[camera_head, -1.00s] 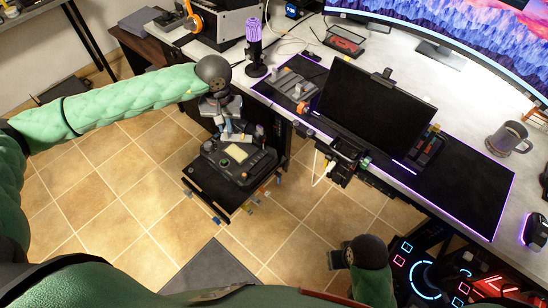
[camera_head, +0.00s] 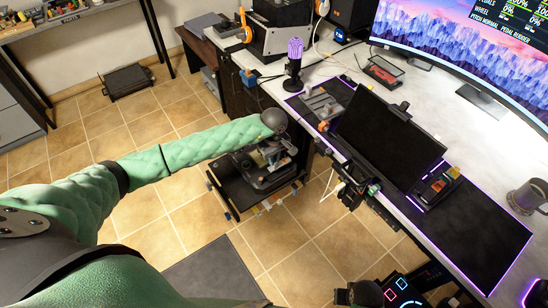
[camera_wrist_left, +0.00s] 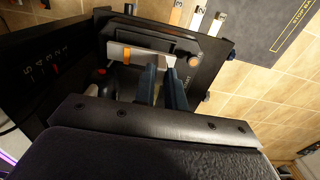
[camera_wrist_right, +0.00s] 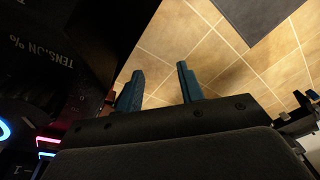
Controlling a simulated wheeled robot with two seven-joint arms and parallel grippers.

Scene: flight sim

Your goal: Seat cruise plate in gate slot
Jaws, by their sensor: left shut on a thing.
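My left gripper (camera_head: 274,152) is low over a dark control unit (camera_head: 262,172) on a black platform (camera_head: 236,196), left of the desk. In the left wrist view its two blue fingers (camera_wrist_left: 165,78) are close together. They are shut on a pale metal plate (camera_wrist_left: 150,52) with an orange band, lying across a dark housing. The fingers hide part of the plate. I cannot tell which opening is the gate slot, or whether the plate sits in it. In the right wrist view my right gripper (camera_wrist_right: 160,70) is open and empty above the tiled floor.
Small tags (camera_wrist_left: 197,18) stick out from the platform edge. The desk (camera_head: 346,68) carries a black screen (camera_head: 388,138), a microphone (camera_head: 293,62) and a mug (camera_head: 526,196). A dark panel with lit controls (camera_head: 404,290) is at the bottom right. Open tiled floor lies left.

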